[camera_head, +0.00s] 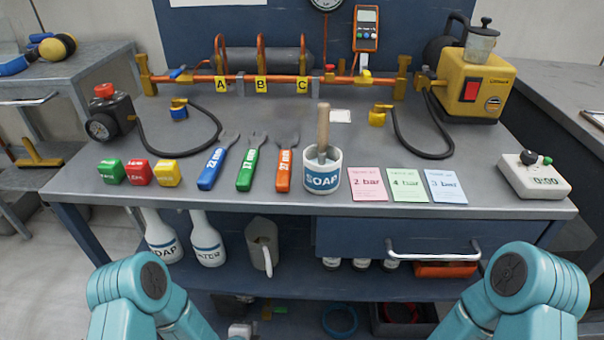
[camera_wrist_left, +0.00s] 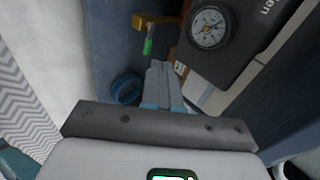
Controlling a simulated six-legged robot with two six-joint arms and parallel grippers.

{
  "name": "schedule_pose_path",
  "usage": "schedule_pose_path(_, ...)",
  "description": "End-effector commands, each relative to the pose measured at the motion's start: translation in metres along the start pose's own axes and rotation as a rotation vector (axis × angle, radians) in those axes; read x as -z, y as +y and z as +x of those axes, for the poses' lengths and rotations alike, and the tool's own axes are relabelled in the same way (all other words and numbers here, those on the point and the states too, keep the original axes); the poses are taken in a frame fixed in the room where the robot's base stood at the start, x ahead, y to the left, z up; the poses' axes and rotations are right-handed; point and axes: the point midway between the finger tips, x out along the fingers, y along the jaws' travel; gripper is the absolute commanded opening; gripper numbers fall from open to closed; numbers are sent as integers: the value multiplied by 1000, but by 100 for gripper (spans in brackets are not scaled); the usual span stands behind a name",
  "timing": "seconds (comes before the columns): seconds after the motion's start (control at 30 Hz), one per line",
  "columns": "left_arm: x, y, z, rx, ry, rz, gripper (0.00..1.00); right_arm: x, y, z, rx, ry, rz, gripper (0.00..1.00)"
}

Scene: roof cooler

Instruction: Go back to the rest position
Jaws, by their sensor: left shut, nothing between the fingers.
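My left gripper (camera_wrist_left: 160,68) shows in the left wrist view with its two grey fingers together and nothing between them. It points down toward a dark area with a blue ring (camera_wrist_left: 126,88) and a round gauge (camera_wrist_left: 208,27) beyond the fingertips. In the head view my teal arms are folded at the lower left and lower right, in front of the workbench (camera_head: 420,205). Their grippers are not clearly seen there, and the right gripper is out of view.
On the bench stand a soap cup (camera_head: 322,180), a blue wrench (camera_head: 215,165), pressure cards and a yellow pump (camera_head: 476,85). A drawer handle (camera_head: 433,252) juts out between my arms.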

Motion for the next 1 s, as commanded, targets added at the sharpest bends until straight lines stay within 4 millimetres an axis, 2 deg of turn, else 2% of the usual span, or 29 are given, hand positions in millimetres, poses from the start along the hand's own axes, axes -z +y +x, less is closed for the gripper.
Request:
schedule_pose_path(0.03, -5, 0, -15, -55, 10, -135, 0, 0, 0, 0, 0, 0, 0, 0)
schedule_pose_path(0.17, -5, 19, -47, -226, 11, -526, 0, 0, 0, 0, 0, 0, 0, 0)
schedule_pose_path(0.3, 4, 49, -85, -430, -63, -959, 0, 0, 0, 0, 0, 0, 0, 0)
schedule_pose_path(0.4, 13, 71, -107, -557, -155, -1215, 0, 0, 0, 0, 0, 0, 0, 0)
schedule_pose_path(0.53, 23, 96, -131, -684, -299, -1478, 0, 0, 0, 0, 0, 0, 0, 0)
schedule_pose_path(0.7, 29, 111, -146, -754, -491, -1766, 0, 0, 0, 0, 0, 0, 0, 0)
schedule_pose_path(0.73, 30, 112, -147, -751, -519, -1817, 0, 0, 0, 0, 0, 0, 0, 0)
schedule_pose_path(0.8, 32, 89, -168, -748, -523, -1828, 0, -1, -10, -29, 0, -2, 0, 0)
schedule_pose_path(1.0, 38, 49, -205, -751, -521, -1821, 0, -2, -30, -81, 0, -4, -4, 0)
